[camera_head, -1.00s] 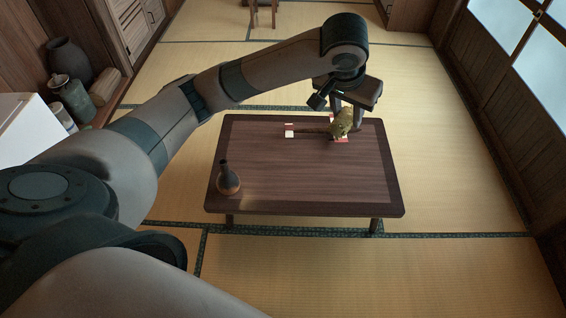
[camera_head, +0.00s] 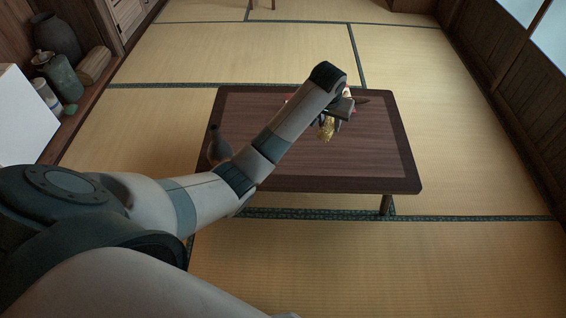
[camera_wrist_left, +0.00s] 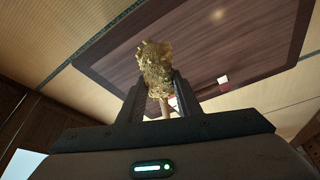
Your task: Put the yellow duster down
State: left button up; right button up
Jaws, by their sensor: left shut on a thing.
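The yellow duster (camera_head: 327,127) is a fuzzy yellow head on a thin handle. My left gripper (camera_head: 340,112) is shut on it over the right part of the low dark wooden table (camera_head: 290,180). In the left wrist view the duster (camera_wrist_left: 154,66) stands out between the two fingers of my left gripper (camera_wrist_left: 156,90), with its pale handle (camera_wrist_left: 165,107) between them. I cannot tell whether the duster touches the table. My right gripper is not in view.
A dark bottle (camera_head: 216,143) stands at the table's left edge, partly behind my left arm. Small red and white items lie near the gripper, mostly hidden. The table's front and middle are clear. Jars (camera_head: 63,76) stand by the left wall.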

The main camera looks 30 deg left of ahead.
pick_arm(q)
jog(key=s+a+f+b, duration=0.2)
jog(key=f, duration=0.6)
jog(key=s+a+f+b, duration=0.1)
jog(key=s+f+b, duration=0.1)
jog(key=f, duration=0.7)
jog(key=shift+a, duration=0.4)
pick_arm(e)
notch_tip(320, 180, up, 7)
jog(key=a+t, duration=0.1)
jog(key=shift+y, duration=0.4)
pick_arm(q)
jog(key=shift+s+f, duration=0.1)
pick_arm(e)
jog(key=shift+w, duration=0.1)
